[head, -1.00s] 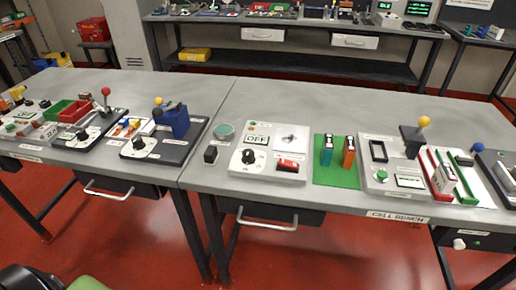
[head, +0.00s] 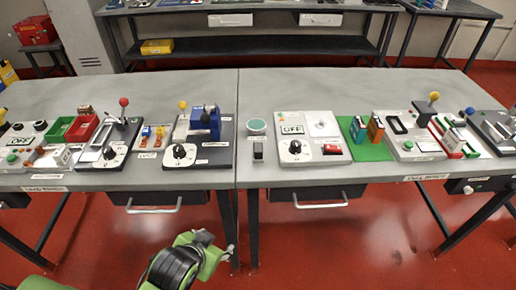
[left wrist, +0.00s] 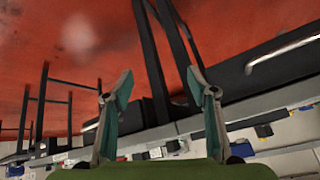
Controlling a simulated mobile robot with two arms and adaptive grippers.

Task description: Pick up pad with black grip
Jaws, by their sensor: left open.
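A small upright block with a black top (head: 258,150) stands near the front edge of the right bench. Just behind it lies a round teal pad in a pale rim (head: 257,127). I cannot tell which of these is the pad with black grip. My left gripper (head: 213,256) is low in front of the benches, below the bench tops and apart from both things. In the left wrist view its two fingers (left wrist: 160,97) are spread with nothing between them. My right gripper is not in view.
Right of the block is a grey panel (head: 295,160) with a black knob and red switch. A green mat (head: 374,151) bears two small upright blocks. Left, a dark panel (head: 181,165) carries a knob and blue box. Drawer handles (head: 321,203) jut from the bench fronts.

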